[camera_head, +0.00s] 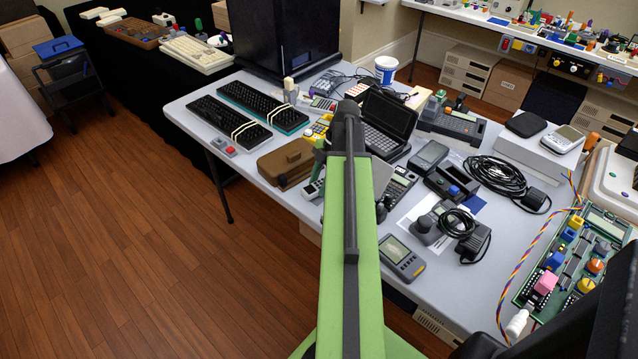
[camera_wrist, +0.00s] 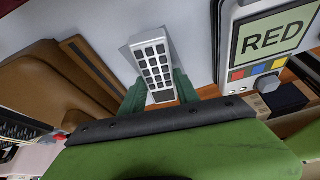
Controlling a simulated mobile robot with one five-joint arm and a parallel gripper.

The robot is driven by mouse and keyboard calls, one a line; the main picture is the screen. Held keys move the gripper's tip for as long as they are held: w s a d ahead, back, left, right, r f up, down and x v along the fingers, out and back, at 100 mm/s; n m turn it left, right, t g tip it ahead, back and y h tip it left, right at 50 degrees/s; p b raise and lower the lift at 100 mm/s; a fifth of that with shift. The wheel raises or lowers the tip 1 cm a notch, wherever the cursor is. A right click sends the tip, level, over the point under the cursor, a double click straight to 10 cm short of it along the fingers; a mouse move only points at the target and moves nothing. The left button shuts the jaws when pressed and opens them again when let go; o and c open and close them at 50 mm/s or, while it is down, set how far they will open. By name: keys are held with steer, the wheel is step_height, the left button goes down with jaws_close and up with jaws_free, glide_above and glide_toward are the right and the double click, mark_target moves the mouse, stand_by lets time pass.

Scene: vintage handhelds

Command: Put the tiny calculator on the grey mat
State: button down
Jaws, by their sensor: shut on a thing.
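The tiny calculator (camera_wrist: 158,66), pale grey with dark square keys, is between the green fingers of my gripper (camera_wrist: 160,86) in the wrist view. The gripper is shut on it, with its keys facing the camera. A pale grey tabletop lies beyond it.
A brown case (camera_wrist: 48,80) lies left of the gripper, and a handheld with a RED screen (camera_wrist: 272,38) lies to its right. In the head view the table (camera_head: 186,116) is crowded with keyboards (camera_head: 228,122), an open laptop-like device (camera_head: 384,124) and black cables (camera_head: 497,175).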

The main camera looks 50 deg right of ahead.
steer(key=shift+f+b, duration=0.5)
steer(key=shift+f, duration=0.1)
steer(key=shift+c, duration=1.3)
jaws_free()
steer(key=shift+r, duration=0.1)
step_height(320, 180, up, 14)
steer(key=r+p, duration=0.1)
steer(key=p, duration=1.4)
steer(key=s+f, duration=0.1)
steer(key=s, duration=1.5)
steer(key=shift+b, duration=0.45)
steer(key=shift+a, duration=0.1)
